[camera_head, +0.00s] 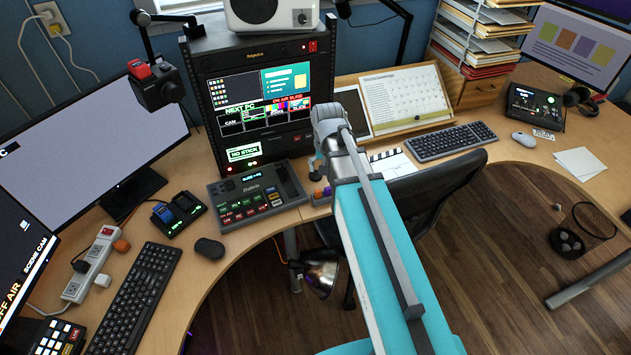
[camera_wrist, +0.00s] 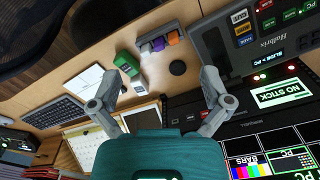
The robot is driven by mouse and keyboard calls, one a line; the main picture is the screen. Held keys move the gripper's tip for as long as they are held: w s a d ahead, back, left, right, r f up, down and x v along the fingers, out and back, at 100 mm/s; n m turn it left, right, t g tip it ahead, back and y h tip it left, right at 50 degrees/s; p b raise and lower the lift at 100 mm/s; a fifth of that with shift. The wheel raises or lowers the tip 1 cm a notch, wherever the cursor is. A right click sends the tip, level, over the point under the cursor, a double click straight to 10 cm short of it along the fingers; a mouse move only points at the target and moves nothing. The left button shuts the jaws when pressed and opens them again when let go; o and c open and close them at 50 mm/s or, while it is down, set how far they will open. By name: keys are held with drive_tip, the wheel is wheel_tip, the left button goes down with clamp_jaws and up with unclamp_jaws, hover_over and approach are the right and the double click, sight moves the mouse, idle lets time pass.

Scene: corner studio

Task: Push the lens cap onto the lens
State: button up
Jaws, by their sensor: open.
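A flat black disc (camera_wrist: 178,67), which looks like the lens cap, lies on the wooden desk in the wrist view. It is apart from my gripper (camera_wrist: 161,78), whose two fingers are spread wide with nothing between them. The disc shows beyond the fingertips, nearer the right finger. In the head view my arm hides the disc. A black camera (camera_head: 160,90) with a red top stands at the left of the rack; I cannot make out its lens clearly.
A small organiser with coloured blocks (camera_wrist: 160,41) and a green item (camera_wrist: 127,63) lie close to the disc. The switcher panel (camera_head: 257,196) and the equipment rack (camera_head: 262,100) stand left of my arm. A keyboard (camera_head: 451,141) and calendar board (camera_head: 405,98) are to the right.

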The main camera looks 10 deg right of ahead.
drive_tip(key=w+f+m+b, duration=0.3)
drive_tip(key=w+f+b, duration=0.1)
drive_tip(key=w, duration=0.5)
drive_tip(key=w+f+m+b, duration=0.3)
drive_tip(key=w+f+b, duration=0.1)
drive_tip(key=w, duration=0.5)
drive_tip(key=shift+w+d+f+m, duration=0.3)
drive_tip(key=shift+w+f, duration=0.05)
drive_tip(key=shift+f, duration=0.25)
drive_tip(key=shift+f, duration=0.15)
drive_tip(key=b, duration=0.9)
hover_over(315, 175)
wheel_tip(315, 175, down, 8)
drive_tip(key=shift+s+f, duration=0.1)
drive_tip(key=shift+f, duration=0.1)
drive_tip(key=shift+w+f+b, duration=0.2)
drive_tip(key=shift+f+b, duration=2.25)
drive_tip(key=shift+f, duration=0.15)
drive_tip(key=c, duration=0.7)
